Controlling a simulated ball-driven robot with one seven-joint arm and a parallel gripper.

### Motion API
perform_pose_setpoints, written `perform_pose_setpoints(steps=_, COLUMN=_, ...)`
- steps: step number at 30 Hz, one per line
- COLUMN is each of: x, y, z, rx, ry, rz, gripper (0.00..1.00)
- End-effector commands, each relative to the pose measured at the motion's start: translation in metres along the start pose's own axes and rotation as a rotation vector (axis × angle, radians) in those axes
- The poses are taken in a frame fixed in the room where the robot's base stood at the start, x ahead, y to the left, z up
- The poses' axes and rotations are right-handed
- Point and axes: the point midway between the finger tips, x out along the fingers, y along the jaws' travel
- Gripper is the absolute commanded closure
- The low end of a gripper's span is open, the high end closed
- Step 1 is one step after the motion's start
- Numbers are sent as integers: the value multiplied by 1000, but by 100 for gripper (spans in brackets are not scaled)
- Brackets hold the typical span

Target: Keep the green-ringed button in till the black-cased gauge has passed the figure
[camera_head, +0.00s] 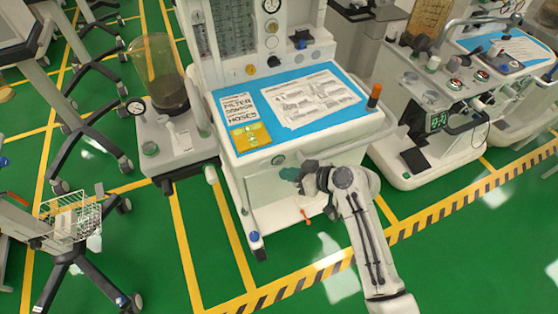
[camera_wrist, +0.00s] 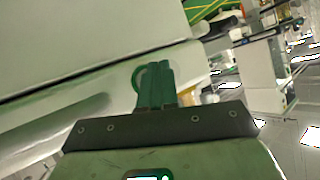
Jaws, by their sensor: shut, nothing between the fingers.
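The green-ringed button (camera_head: 278,160) is on the white front face of the middle cart, below its blue top. In the wrist view a green ring (camera_wrist: 140,77) shows just left of and partly behind my fingertips. My gripper (camera_head: 286,173) has teal fingers, shut and empty, at that front face just below and right of the button; in the wrist view the shut fingers (camera_wrist: 158,72) overlap the ring. I cannot tell whether they touch or press it. A black-rimmed gauge (camera_head: 135,107) with a white dial stands left of the cart; its needle and figures are too small to read.
The cart's blue top (camera_head: 342,88) holds printed sheets and a yellow card (camera_head: 250,137). An orange-capped dark cylinder (camera_head: 375,95) stands at its right corner. Another machine (camera_head: 440,118) is at right, and a wire basket trolley (camera_head: 72,218) at left.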

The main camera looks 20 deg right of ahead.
Motion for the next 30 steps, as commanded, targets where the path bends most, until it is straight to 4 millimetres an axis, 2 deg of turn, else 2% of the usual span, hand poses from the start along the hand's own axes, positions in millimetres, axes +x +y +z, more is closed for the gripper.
perform_pose_setpoints(steps=13, x=-28, y=-20, z=19, rx=0, ry=1, rz=1, gripper=100)
perform_pose_setpoints(steps=30, x=-30, y=-22, z=21, rx=0, ry=0, rz=0, gripper=100)
